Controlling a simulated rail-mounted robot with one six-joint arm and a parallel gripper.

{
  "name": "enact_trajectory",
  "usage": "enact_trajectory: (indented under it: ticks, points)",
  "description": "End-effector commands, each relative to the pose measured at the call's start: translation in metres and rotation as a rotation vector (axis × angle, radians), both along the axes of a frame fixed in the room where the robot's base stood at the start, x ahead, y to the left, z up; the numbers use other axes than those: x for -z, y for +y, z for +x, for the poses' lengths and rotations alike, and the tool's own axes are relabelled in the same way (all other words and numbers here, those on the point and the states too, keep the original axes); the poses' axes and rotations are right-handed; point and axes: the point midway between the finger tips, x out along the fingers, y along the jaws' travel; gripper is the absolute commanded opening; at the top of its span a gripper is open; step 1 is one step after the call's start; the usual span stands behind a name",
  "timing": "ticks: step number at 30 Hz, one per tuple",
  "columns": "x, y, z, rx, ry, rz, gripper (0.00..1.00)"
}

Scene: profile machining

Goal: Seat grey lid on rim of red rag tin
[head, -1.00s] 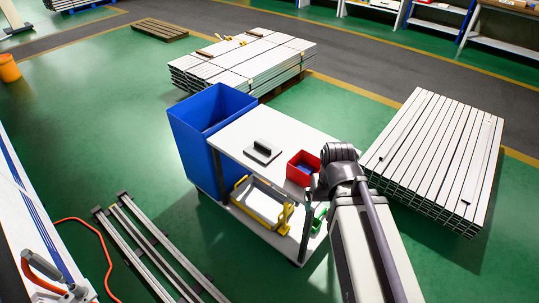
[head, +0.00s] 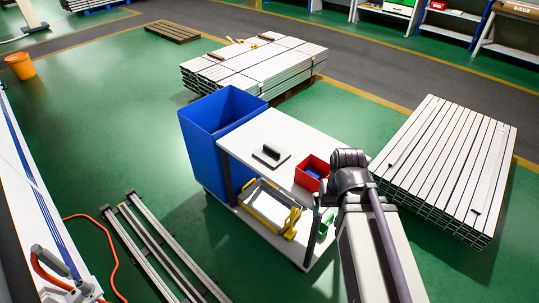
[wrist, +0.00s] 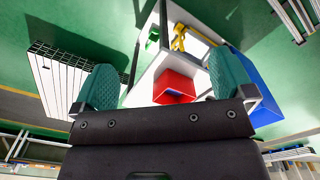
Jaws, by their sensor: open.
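The grey lid (head: 270,157), a flat square plate with a dark bar handle, lies on the white top of a trolley (head: 268,125) in the head view. The red rag tin (head: 312,173) stands to its right near the trolley's edge, open at the top, with something blue inside. The lid is apart from the tin. In the wrist view my gripper (wrist: 163,82) is open, its two green-padded fingers wide apart and nothing between them held. The red tin (wrist: 174,88) shows beyond the fingers. I cannot make out the lid there. My arm hides the fingers in the head view.
A tall blue bin (head: 220,125) stands against the trolley's left side. The lower shelf holds a yellow-handled tray (head: 270,205) and a green item (head: 325,226). Stacked profiles (head: 445,165) lie to the right, and another stack (head: 255,65) behind. Rails (head: 160,250) lie on the floor at left.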

Motion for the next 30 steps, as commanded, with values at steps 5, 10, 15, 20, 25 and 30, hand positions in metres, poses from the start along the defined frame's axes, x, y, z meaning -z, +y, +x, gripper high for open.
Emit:
enact_trajectory:
  ticks: [5,10,15,20,25,30]
  points:
    - [0.0,0.0,0.0,0.0,0.0,0.0,0.97]
    - [0.0,0.0,0.0,0.0,0.0,0.0,0.81]
    - [0.0,0.0,0.0,0.0,0.0,0.0,0.65]
    - [0.0,0.0,0.0,0.0,0.0,0.0,0.49]
    - [0.0,0.0,0.0,0.0,0.0,0.0,0.45]
    - [0.017,0.0,0.002,0.0,0.0,0.0,0.45]
